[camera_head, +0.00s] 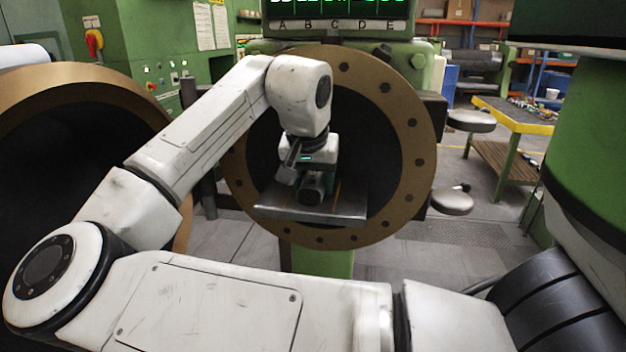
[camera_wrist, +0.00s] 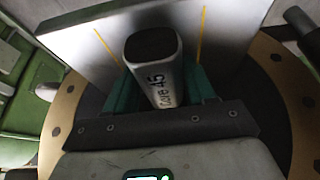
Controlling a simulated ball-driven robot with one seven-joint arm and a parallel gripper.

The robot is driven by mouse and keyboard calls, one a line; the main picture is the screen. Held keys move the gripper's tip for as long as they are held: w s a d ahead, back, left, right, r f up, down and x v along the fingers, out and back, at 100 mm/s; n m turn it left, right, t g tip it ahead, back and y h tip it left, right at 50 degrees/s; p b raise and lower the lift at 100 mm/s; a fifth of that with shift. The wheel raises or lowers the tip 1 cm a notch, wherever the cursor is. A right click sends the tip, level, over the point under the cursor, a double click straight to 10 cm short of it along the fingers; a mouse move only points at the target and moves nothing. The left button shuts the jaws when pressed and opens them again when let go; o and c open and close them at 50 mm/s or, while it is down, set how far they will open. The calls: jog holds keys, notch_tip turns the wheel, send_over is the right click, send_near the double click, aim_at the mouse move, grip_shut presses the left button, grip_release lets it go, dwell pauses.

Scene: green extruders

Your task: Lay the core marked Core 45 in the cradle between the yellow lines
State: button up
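The core marked Core 45 (camera_wrist: 164,90) is a pale, rounded block with a dark end face and black lettering. It sits between the green fingers of my gripper (camera_wrist: 160,76), which look shut on its sides. The cradle is a grey metal plate (camera_wrist: 80,40) with two yellow lines, one on each side of the core. In the head view my gripper (camera_head: 311,172) points down over the plate (camera_head: 275,211), and the core's dark end (camera_head: 312,189) shows low, close to the plate. I cannot tell whether the core touches the plate.
A large bronze bolted ring (camera_head: 418,140) surrounds the dark opening behind the plate. Another big bronze-rimmed opening (camera_head: 60,82) is at left. A yellow-edged workbench (camera_head: 515,115) and grey stools (camera_head: 470,120) stand at right. Open floor lies between them and the ring.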

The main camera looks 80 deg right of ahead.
jog(key=o, duration=0.4)
jog(key=shift+r, duration=0.1)
jog(key=v, duration=1.2)
jog(key=shift+r, duration=0.1)
